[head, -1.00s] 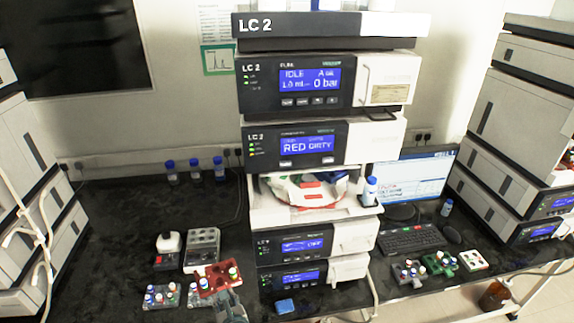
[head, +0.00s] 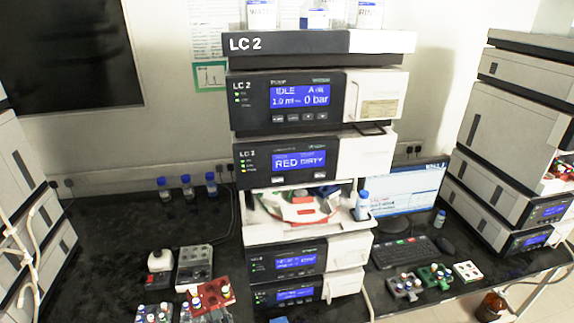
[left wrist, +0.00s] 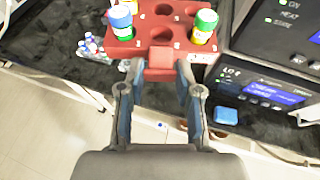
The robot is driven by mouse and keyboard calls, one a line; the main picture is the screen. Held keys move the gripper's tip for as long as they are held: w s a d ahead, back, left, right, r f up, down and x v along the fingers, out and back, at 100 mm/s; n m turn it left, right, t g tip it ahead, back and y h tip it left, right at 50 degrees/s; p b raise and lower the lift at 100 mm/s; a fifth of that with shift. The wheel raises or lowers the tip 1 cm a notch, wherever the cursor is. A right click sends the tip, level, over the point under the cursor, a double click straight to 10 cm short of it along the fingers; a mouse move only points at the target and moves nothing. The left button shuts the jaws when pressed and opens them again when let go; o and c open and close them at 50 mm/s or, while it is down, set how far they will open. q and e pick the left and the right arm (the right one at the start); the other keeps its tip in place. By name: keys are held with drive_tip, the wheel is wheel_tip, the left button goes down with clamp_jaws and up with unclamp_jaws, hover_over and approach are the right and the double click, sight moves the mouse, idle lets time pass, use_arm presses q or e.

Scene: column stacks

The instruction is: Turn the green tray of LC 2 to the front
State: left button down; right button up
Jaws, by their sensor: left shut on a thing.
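The LC 2 stack (head: 318,43) stands in the middle of the head view. Its sampler compartment (head: 259,234) is open at the front and holds a round white carousel (head: 272,211) with red pieces facing forward and a blue piece (head: 328,190) further back. My left gripper (left wrist: 160,62) is shut on a red rack (left wrist: 163,28), which carries a blue-capped and a green-capped vial. The rack also shows low in the head view (head: 208,300). My right gripper is out of view.
A white bottle with a blue cap (head: 362,206) stands at the compartment's right edge. Grey racks (head: 195,266) stand on the bench at left. At right are a green rack (head: 435,276), a white rack (head: 467,272) and a keyboard (head: 404,252). A blue block (left wrist: 226,116) lies near the stack.

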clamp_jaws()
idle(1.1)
